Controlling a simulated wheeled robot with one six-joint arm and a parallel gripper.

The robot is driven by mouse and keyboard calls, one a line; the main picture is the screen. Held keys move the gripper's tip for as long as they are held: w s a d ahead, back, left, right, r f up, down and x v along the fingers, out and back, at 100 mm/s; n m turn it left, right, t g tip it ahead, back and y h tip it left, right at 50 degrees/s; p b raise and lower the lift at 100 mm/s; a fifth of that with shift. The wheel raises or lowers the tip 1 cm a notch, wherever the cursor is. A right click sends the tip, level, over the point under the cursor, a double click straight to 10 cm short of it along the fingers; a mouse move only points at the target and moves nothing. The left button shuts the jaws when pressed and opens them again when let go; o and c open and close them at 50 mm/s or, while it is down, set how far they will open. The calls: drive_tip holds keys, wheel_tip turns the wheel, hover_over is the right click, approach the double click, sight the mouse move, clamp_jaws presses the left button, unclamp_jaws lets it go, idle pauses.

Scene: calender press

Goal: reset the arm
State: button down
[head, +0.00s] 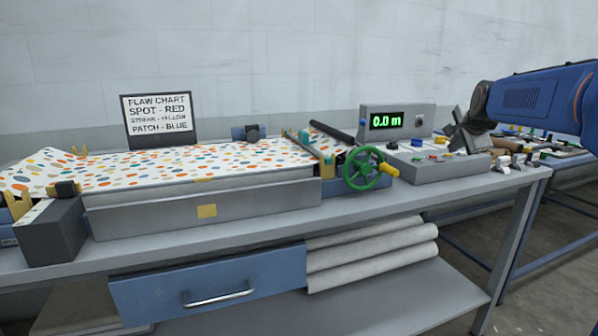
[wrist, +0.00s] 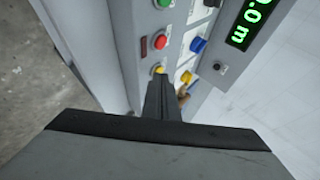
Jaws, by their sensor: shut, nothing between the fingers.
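My gripper (head: 457,137) is at the right of the head view, low beside the control box (head: 440,168), on the end of my blue and dark arm. In the wrist view the gripper (wrist: 160,82) is shut and empty. Its narrow dark fingers point at the box face, close to a yellow button (wrist: 159,69). I cannot tell whether they touch it. A red button (wrist: 160,42) and a green button (wrist: 163,3) sit farther along the same face.
A display (head: 387,122) reading 0.0 m stands behind the control box. A green handwheel (head: 368,168) is left of it. The patterned web (head: 170,165) lies across the bench, with a flaw chart (head: 158,118) behind. Small parts (head: 515,160) lie at the right end.

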drive_tip(key=s+a+f+n+g, duration=0.2)
drive_tip(key=s+a+f+n, duration=0.3)
drive_tip(key=s, duration=1)
drive_tip(key=s+a+f+n+g+y, duration=0.1)
drive_tip(key=s+a+f+n, duration=0.5)
drive_tip(key=s+f, duration=0.6)
drive_tip(key=s+a+f+n+g+y, duration=0.1)
drive_tip(key=s+a+f+n, duration=0.5)
drive_tip(key=s, duration=1.1)
wheel_tip(320, 180, down, 2)
drive_tip(key=shift+s+a+f+g, duration=0.2)
drive_tip(key=shift+s+f+g, duration=0.1)
drive_tip(key=shift+g, duration=0.5)
drive_tip(key=shift+r, duration=0.1)
